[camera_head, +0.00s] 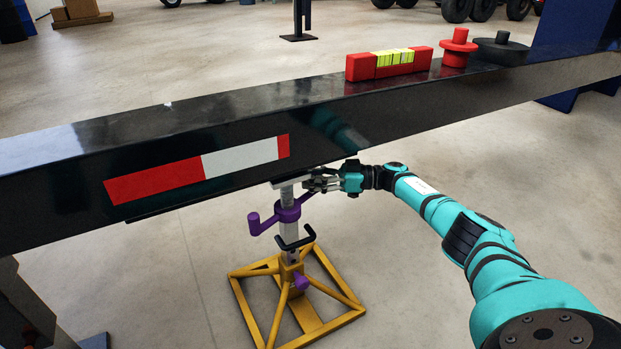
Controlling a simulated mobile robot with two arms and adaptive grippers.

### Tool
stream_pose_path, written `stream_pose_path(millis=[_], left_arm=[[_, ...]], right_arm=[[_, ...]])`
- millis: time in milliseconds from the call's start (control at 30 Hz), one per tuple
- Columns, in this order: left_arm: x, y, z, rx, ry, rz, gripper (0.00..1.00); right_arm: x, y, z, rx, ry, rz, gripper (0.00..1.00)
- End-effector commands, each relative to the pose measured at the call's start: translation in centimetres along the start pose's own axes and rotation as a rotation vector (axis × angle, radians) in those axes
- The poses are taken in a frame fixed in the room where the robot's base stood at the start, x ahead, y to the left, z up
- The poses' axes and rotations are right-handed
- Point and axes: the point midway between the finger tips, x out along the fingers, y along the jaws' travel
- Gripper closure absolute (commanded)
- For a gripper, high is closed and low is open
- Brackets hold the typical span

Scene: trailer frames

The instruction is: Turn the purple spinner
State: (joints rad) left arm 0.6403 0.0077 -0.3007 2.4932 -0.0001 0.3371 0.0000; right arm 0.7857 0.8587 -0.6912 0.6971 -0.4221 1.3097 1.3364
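The purple spinner (287,212) is a collar with arms around the upright post of a jack stand. One arm ends in a purple handle (254,224) at the left, and another reaches up to the right. The stand has a yellow frame base (296,296) on the floor, and its top meets the underside of the black trailer beam (226,118). My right gripper (312,184) is beside the post's top, just below the beam, close to the spinner's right arm. Its fingers are small and dark here, and contact is unclear. My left gripper is not in view.
The beam crosses the view just above my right gripper. On it sit a red level with a yellow middle (391,60), a red knob (458,46) and a black disc (500,49). A black bracket (296,240) juts from the post. The floor around the stand is clear.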

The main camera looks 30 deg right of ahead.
Motion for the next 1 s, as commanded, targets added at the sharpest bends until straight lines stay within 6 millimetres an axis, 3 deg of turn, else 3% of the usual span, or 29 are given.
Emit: stream_pose_path(millis=[33, 267, 567, 767, 1000], left_arm=[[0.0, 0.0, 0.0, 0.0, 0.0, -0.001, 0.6], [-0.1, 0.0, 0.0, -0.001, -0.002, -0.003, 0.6], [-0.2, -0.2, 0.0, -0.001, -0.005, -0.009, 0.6], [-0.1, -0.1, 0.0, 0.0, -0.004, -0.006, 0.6], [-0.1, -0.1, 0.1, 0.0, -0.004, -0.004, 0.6]], right_arm=[[-0.3, 0.2, -0.1, -0.001, -0.001, 0.009, 0.81], [-0.1, 0.1, 0.0, 0.0, 0.0, 0.002, 0.52], [-0.3, -0.1, 0.0, 0.001, -0.001, -0.002, 0.52], [-3.0, 0.0, 0.1, 0.002, -0.004, 0.0, 0.52], [-8.2, 0.1, 0.0, 0.001, -0.001, 0.003, 0.52]])
